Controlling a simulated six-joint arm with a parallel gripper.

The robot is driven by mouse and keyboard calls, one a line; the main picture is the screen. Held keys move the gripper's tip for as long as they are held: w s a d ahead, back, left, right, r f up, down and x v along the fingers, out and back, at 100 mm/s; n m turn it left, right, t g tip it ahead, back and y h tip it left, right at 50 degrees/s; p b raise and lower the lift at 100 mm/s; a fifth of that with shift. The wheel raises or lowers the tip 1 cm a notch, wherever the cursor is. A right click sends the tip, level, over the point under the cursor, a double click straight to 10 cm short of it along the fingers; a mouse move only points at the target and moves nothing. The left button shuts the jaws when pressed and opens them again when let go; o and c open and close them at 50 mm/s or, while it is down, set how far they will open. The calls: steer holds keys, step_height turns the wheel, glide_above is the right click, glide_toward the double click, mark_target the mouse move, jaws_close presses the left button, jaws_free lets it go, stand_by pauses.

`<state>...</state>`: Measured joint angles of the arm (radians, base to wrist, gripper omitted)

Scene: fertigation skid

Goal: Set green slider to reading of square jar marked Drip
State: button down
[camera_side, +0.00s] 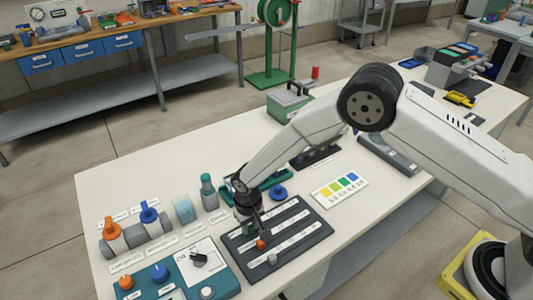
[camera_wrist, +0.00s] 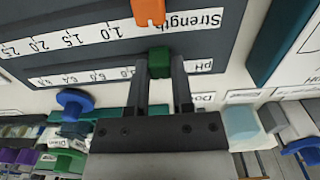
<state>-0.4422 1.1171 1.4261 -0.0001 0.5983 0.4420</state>
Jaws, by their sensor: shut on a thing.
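The green slider (camera_wrist: 159,62) sits on the pH scale (camera_wrist: 90,78) of the dark slider panel (camera_side: 310,238), near the end of that scale in the wrist view. My gripper (camera_wrist: 160,80) has a finger on each side of the slider's knob and is shut on it. In the side view my gripper (camera_side: 250,218) is low over the panel's far left part and hides the green knob. A pale blue square jar (camera_side: 184,210) stands left of the panel; it also shows in the wrist view (camera_wrist: 240,122). I cannot read a Drip label or any level reading.
An orange slider (camera_side: 261,244) on the Strength scale and a grey slider (camera_side: 272,258) are on the same panel. A green-capped bottle (camera_side: 208,192), a blue knob (camera_side: 278,192) and orange and blue valves (camera_side: 149,213) stand close by. A colour chart (camera_side: 340,189) lies right.

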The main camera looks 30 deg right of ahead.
mark_target(298, 207)
stand_by(0.3)
steer(key=d, duration=1.6)
steer(key=shift+d, duration=0.35)
steer(key=shift+c, duration=2.4)
jaws_free()
steer(key=shift+r, duration=0.1)
steer(key=shift+r, duration=0.2)
step_height(298, 207, up, 7)
